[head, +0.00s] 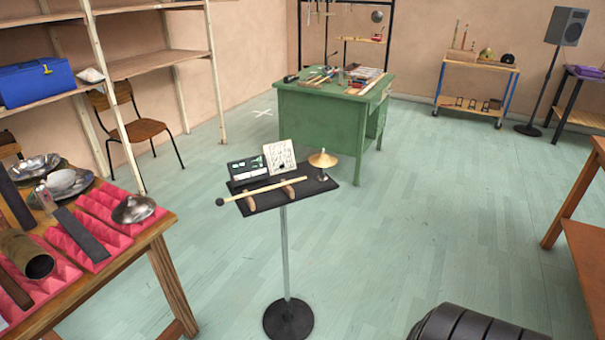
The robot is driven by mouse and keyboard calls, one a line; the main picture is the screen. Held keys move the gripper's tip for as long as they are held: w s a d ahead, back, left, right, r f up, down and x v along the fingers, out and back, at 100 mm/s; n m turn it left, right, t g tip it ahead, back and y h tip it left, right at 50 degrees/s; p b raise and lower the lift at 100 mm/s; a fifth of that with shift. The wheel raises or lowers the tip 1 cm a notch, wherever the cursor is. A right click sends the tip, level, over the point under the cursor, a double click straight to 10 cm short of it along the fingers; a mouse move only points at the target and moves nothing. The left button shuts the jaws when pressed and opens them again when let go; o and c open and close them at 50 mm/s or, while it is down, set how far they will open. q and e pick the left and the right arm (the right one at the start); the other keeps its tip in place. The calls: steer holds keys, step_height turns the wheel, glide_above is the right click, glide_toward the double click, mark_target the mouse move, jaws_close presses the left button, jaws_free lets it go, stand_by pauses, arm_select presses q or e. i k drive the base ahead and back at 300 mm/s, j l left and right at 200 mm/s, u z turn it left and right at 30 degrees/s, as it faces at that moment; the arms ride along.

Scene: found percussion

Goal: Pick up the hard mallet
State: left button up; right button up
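A mallet (262,191) with a pale wooden shaft and a small dark round head lies on two brown cradles on a black stand-mounted tray (328,186). Its head points left, past the tray's left edge, and its shaft slants up to the right. Whether it is the hard one cannot be told by look. Neither of my grippers is in view. Several small stick-like things lie on the green desk (324,101) behind, too small to identify.
The tray also bears a dark device (247,169), a white printed card (279,157) and a brass cymbal-like disc (322,159). A wooden table (150,243) with bowls and pink foam stands left. Another wooden table (585,240) stands right.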

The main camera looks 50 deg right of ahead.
mark_target(219, 202)
steer(key=z, duration=1.2)
